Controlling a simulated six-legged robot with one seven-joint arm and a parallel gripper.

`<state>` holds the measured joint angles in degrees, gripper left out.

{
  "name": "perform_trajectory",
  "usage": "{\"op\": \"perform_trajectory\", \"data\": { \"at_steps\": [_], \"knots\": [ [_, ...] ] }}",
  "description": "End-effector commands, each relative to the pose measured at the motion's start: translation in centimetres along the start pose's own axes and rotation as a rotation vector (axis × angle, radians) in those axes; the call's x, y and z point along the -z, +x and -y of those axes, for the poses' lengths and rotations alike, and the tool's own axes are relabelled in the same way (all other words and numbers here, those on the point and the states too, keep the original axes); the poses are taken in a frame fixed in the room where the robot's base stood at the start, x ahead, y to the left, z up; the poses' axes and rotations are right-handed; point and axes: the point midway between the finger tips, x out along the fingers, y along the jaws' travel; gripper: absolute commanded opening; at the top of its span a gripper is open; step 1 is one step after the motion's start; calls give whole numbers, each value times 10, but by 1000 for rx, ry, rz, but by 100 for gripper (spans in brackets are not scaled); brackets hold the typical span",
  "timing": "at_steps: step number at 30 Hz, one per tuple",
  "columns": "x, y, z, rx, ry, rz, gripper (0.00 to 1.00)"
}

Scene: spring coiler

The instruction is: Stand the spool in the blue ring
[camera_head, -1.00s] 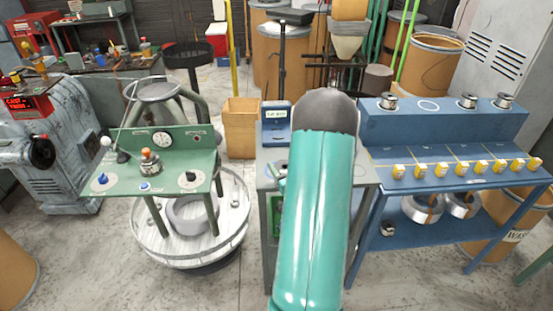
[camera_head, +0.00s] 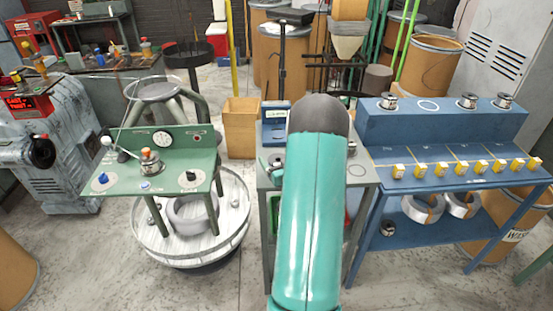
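A silver spool (camera_head: 389,101) stands upright on the raised back shelf of the blue bench, left of a white ring outline (camera_head: 428,105). Two more spools, a middle one (camera_head: 467,101) and a right one (camera_head: 503,101), stand upright on the same shelf. I cannot make out a blue ring; my arm covers the table's middle. My gripper is hidden behind my arm.
The blue bench (camera_head: 440,180) carries a row of yellow tags, with coils and another spool on its lower shelf. A cardboard box (camera_head: 240,125) stands behind. Floor between the benches is clear.

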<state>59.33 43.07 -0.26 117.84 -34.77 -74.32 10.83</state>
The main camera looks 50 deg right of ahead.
Motion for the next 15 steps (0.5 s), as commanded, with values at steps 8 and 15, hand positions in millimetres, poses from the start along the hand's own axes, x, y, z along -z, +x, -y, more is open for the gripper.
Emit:
{"op": "perform_trajectory", "data": {
  "at_steps": [8, 15],
  "knots": [
    [2, 0, 0, 0, 0, -1, 82],
    [3, -28, -1, -2, 0, 3, 82]
  ]
}}
